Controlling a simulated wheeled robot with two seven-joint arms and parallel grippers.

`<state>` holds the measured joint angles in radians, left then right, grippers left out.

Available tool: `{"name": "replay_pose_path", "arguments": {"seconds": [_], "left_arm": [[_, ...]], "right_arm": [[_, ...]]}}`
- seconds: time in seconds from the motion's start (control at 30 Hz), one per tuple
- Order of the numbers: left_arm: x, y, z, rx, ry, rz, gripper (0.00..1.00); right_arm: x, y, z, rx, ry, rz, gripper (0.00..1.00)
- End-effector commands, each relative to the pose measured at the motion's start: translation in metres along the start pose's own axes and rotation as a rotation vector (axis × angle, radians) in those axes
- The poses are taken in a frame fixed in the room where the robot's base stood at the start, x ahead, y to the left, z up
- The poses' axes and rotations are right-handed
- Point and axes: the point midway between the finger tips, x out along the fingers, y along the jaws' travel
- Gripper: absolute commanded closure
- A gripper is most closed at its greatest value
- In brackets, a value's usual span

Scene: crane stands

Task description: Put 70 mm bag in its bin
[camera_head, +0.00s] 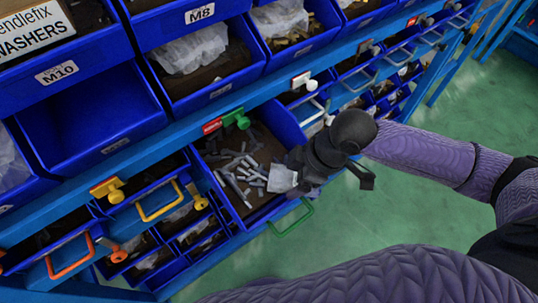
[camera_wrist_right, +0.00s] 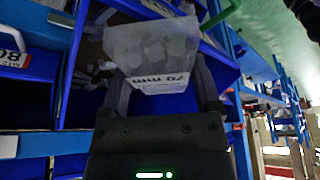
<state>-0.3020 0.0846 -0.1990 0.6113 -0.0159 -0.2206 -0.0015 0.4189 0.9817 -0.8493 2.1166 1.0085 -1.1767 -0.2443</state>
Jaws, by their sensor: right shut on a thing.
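The 70 mm bag is a clear bag with a white label reading "70 mm", shown upside down in the right wrist view (camera_wrist_right: 152,55). Its pale end also shows in the head view (camera_head: 282,179). My right gripper (camera_head: 297,172) is shut on the bag, whose contents look like several pale cylinders. In the head view the bag appears above the right part of a pulled-out blue drawer (camera_head: 262,214) with a green handle. Grey pieces lie loose in that drawer. I cannot tell the bag's height above it. My left gripper is not in view.
Drawers with yellow (camera_head: 160,203) and orange (camera_head: 70,258) handles sit left of the pulled-out drawer. Green floor (camera_head: 440,190) is clear at right.

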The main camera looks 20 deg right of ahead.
Motion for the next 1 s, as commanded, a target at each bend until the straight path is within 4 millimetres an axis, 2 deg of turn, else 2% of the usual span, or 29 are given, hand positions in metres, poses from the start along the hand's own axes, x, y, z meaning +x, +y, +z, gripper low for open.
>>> {"name": "replay_pose_path", "arguments": {"seconds": [0.2,0.37,0.47,0.63,0.9,0.93,1.0], "left_arm": [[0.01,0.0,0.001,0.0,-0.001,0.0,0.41],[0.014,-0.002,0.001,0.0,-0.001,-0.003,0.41],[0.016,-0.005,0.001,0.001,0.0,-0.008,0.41],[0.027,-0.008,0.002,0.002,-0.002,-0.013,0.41],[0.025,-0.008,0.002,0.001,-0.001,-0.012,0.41],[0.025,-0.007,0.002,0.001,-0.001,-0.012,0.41],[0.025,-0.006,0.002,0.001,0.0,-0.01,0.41]], "right_arm": [[0.016,0.037,-0.035,0.0,0.005,0.001,0.94],[0.022,0.054,-0.051,0.0,0.003,0.0,0.94],[0.027,0.057,-0.052,0.0,0.001,-0.001,0.94],[0.055,0.057,-0.039,0.001,-0.002,-0.002,0.94],[0.056,0.057,-0.039,-0.001,0.0,0.0,0.94],[0.056,0.057,-0.039,-0.001,-0.001,0.0,0.17],[0.056,0.057,-0.039,-0.001,-0.001,0.0,0.02]]}}
